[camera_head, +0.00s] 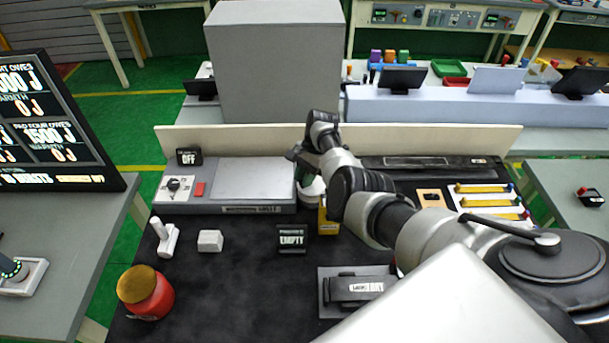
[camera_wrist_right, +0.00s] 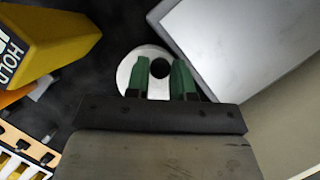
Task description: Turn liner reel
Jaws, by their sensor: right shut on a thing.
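The liner reel, a white disc with a dark round centre, shows partly behind my right gripper in the head view (camera_head: 312,192) and more fully in the right wrist view (camera_wrist_right: 128,72). My right gripper (camera_wrist_right: 161,78) has its green fingers down on the reel, one on each side of the dark centre. It is shut on the reel; the exact contact is hard to see. In the head view my right gripper (camera_head: 306,174) is mostly covered by its own wrist. My left gripper is not in view.
A yellow block marked HOLD (camera_wrist_right: 45,35) stands close beside the reel. A grey flat-topped unit (camera_head: 255,180) is on its other side.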

